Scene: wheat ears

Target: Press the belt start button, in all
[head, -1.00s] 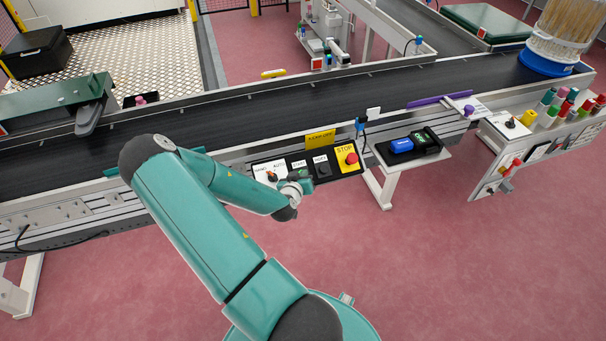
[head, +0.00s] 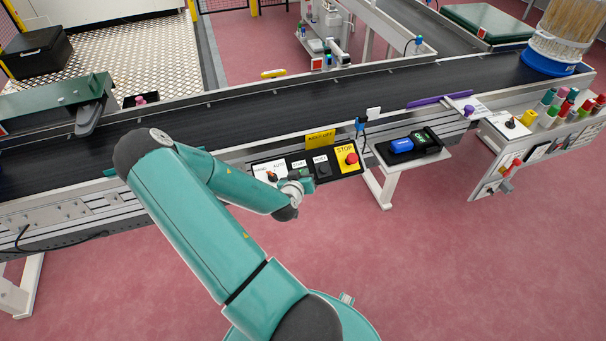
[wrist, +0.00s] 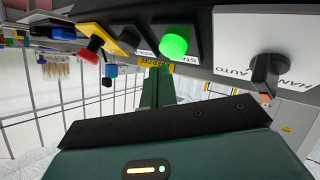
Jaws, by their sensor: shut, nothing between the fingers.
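The belt control panel (head: 331,175) is fixed to the near side of the conveyor. It carries a HAND/AUTO selector (wrist: 265,75), a START label (head: 299,163), a black button (head: 323,170) and a red STOP button (head: 351,158) on a yellow plate. My gripper (head: 304,179) is shut and empty, in front of the START position and hiding the button in the head view. In the wrist view its fingers (wrist: 157,78) point toward the button; I cannot tell whether they touch.
The black conveyor belt (head: 300,92) runs behind the panel. To the right, a small stand holds a black tray (head: 412,146) with blue and green items. Further right is a bench with several coloured pegs (head: 548,114). The pink floor in front is clear.

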